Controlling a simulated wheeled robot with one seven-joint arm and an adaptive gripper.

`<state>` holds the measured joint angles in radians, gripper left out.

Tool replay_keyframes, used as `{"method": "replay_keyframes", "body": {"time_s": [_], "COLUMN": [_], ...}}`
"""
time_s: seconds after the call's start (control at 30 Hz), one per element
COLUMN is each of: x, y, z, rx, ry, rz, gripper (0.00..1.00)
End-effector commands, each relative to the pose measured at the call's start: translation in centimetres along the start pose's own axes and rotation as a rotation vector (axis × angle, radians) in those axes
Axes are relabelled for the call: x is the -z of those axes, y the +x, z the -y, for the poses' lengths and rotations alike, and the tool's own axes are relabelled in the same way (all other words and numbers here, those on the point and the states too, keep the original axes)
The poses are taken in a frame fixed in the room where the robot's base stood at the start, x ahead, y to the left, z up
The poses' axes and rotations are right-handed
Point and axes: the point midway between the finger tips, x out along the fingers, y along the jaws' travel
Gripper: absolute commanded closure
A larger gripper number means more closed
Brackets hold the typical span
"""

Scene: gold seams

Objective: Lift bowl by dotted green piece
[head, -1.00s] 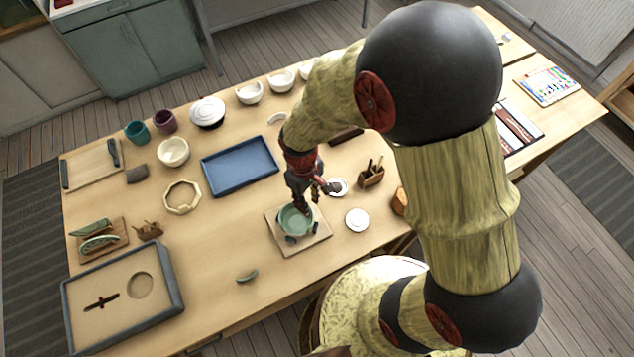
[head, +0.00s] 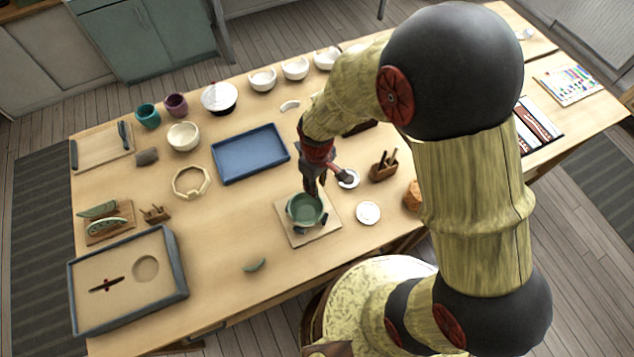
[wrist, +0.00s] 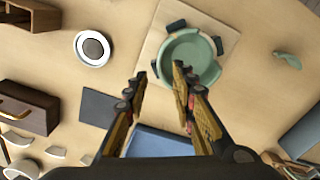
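A green bowl (head: 306,210) sits upright on a square light board (head: 331,231), between small dark blocks. It also shows in the wrist view (wrist: 190,58). My gripper (wrist: 161,72) is open and empty, pointing down at the bowl's back rim. In the wrist view one fingertip overlaps the bowl and the other is outside it, with the rim edge between them; I cannot tell whether they touch it. In the head view my gripper (head: 311,190) partly covers the back rim. Dots on the bowl's wall are too small to make out.
A loose green shard (head: 255,265) lies front-left of the board. A white saucer (head: 368,213) and a wooden holder (head: 383,166) are to the right. A blue tray (head: 250,154) lies behind-left. Green pieces (head: 104,220) rest on a rack at left. The table between is clear.

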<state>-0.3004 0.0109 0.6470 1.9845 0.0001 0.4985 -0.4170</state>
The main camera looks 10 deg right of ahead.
Motion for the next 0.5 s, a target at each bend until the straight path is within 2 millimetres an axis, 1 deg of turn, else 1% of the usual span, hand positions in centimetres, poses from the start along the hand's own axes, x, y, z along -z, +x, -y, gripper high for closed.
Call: {"method": "replay_keyframes", "body": {"time_s": [0.03,0.5], "x": [0.0,0.0], "y": [0.7,4.0], "z": [0.0,0.0], "rx": [0.000,0.001], "ry": [0.000,0.000], "rz": [0.000,0.002], "gripper": [0.74,0.74]}}
